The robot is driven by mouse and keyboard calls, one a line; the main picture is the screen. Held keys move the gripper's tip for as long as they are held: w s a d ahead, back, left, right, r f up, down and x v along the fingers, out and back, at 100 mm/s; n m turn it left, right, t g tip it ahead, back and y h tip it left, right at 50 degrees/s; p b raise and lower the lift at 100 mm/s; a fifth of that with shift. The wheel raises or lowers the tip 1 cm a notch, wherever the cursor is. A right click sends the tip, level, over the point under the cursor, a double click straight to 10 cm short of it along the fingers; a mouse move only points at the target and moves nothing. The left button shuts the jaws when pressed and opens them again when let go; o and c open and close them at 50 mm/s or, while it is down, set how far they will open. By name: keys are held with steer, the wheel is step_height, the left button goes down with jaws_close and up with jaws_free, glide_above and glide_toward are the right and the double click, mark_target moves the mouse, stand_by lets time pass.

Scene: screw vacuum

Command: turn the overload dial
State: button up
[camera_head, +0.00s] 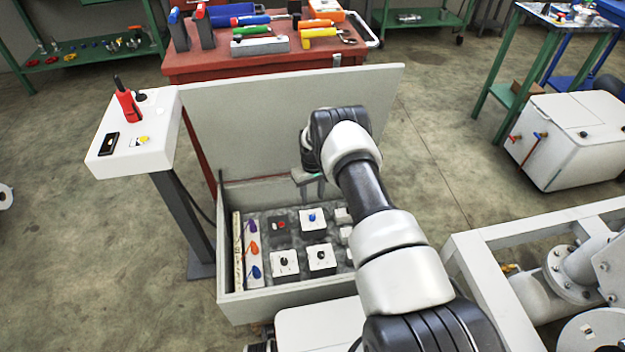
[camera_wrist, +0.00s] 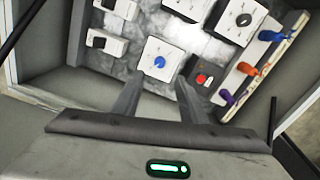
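An open grey control box (camera_head: 230,307) holds several small modules. A white module with a blue dial (camera_head: 312,217) sits near its middle; the dial also shows in the wrist view (camera_wrist: 159,62). Two white modules with black dials, one on the left (camera_head: 284,261) and one on the right (camera_head: 320,257), sit nearer the front. One black dial shows in the wrist view (camera_wrist: 243,19). I cannot read which dial is marked overload. My gripper (camera_wrist: 157,92) is open and empty, its fingers apart, above the box and near the blue dial without touching it.
A dark module with a red button (camera_wrist: 201,78) sits beside the blue dial. A strip with purple, orange and blue levers (camera_wrist: 248,70) runs along one side. The raised lid (camera_head: 250,130) stands behind my arm. A white pedestal (camera_head: 135,160) stands left of the box.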

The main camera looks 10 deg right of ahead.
step_height(320, 180, up, 7)
steer(key=p, duration=0.1)
steer(key=shift+f, duration=0.2)
